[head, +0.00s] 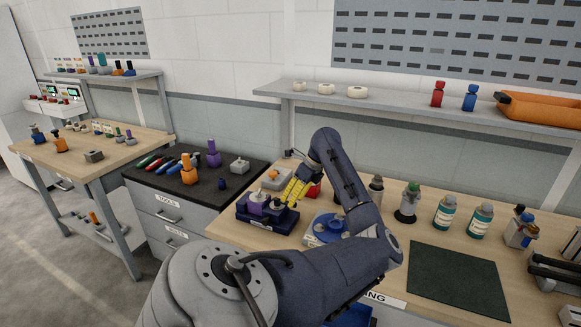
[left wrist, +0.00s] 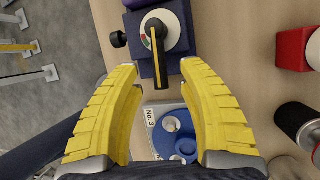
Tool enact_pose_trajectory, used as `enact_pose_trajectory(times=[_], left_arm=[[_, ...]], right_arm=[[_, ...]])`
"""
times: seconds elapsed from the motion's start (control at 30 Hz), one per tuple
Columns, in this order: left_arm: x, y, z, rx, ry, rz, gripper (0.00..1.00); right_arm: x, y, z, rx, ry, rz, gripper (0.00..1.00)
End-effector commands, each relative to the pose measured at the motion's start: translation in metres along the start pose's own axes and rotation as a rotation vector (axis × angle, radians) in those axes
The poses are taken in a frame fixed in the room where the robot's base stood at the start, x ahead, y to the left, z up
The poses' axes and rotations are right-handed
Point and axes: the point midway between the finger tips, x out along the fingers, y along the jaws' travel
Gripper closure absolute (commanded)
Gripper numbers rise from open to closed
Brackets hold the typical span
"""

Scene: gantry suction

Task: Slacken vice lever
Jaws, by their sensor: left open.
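A dark blue unit (left wrist: 181,18) on the bench carries a round white dial with red and green marks. Its black lever (left wrist: 157,58), with a yellow stripe, points toward my gripper in the left wrist view. A black knob (left wrist: 119,39) sticks out at the unit's side. My left gripper (left wrist: 158,70) is open, its yellow fingers spread either side of the lever's free end, with gaps on both sides. In the head view the left gripper (head: 297,190) is over the dark blue unit (head: 255,218), hiding part of it. My right gripper is not seen.
A blue round fixture (left wrist: 176,128) on a light plate sits below the fingers. A red block (left wrist: 293,48) and a dark cylinder (left wrist: 297,120) stand to the right. Several bottles (head: 445,212) line the bench's back. A dark green mat (head: 455,280) lies clear at right.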

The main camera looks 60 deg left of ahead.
Motion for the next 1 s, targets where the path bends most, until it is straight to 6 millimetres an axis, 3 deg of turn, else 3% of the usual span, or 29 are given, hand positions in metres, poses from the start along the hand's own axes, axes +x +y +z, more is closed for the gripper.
enact_pose_trajectory(times=[0.2,0.5,0.7,1.0], left_arm=[[-0.04,-0.001,0.0,0.0,0.002,-0.004,0.6],[-0.08,-0.001,0.0,0.002,0.002,-0.002,0.6],[-0.092,0.0,0.0,0.001,0.001,-0.001,0.6],[-0.095,0.0,0.001,0.0,0.0,0.0,0.6]], right_arm=[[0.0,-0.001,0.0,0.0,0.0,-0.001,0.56],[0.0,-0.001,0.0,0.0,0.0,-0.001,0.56],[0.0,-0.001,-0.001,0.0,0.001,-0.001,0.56],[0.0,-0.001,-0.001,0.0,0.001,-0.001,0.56]])
